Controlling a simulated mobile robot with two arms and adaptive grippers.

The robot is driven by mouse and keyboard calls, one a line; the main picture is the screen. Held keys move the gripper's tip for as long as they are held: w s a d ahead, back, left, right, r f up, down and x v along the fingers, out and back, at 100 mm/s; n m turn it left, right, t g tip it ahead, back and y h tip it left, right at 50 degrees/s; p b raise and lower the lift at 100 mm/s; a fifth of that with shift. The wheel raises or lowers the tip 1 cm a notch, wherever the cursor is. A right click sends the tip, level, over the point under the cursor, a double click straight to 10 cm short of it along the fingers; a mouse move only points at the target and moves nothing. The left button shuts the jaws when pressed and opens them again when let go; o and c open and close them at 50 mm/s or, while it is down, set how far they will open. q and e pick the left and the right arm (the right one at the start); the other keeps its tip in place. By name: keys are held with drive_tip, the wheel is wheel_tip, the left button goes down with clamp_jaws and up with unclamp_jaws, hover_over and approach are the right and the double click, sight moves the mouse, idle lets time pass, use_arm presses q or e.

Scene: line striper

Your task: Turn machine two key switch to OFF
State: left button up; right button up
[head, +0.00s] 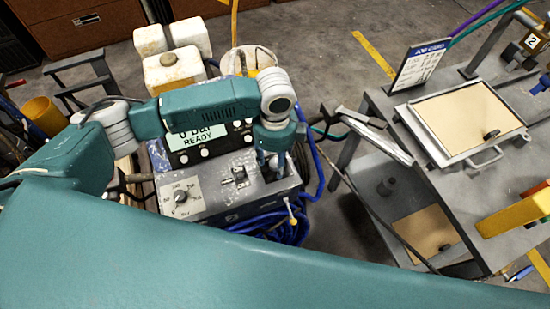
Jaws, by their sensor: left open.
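The machine (235,205) stands left of centre, with a pale panel on its top. A round selector knob (180,196) sits on that panel, with small lettering around it that I cannot read surely. A dark raised fitting (238,177) sits to its right; I cannot tell whether it is the key switch. My left arm reaches in from the left across the machine. Its gripper (271,172) points down, open, over the machine's right side, right of the knob and fitting. Its fingertips are partly hidden and I see nothing held. My right gripper is not in view.
A display (205,135) reading "0 bar READY" stands behind the panel, partly covered by my arm. Blue hose (292,232) lies coiled beside the machine. A grey workbench (372,100) with a framed board stands at the right. Pale jugs (175,70) stand behind. My teal body fills the bottom.

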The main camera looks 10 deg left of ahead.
use_arm(q)
drive_tip(key=c, duration=0.8)
clamp_jaws()
drive_tip(key=shift+r+n+p, duration=0.2)
drive_tip(key=shift+n+p, duration=0.2)
drive_tip(key=shift+p, duration=0.45)
drive_tip(key=n+p, duration=0.6)
drive_tip(key=p, duration=0.2)
drive_tip(key=shift+r+n, duration=0.1)
drive_tip(key=shift+n, duration=0.3)
drive_tip(key=n+p, duration=0.2)
drive_tip(key=p, duration=0.1)
drive_tip(key=shift+n, duration=0.4)
drive_tip(key=shift+f+n+p, duration=0.2)
drive_tip(key=shift+n+p, duration=0.4)
drive_tip(key=shift+n, duration=0.2)
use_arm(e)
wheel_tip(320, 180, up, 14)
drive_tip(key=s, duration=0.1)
use_arm(q)
drive_tip(key=shift+w, duration=0.1)
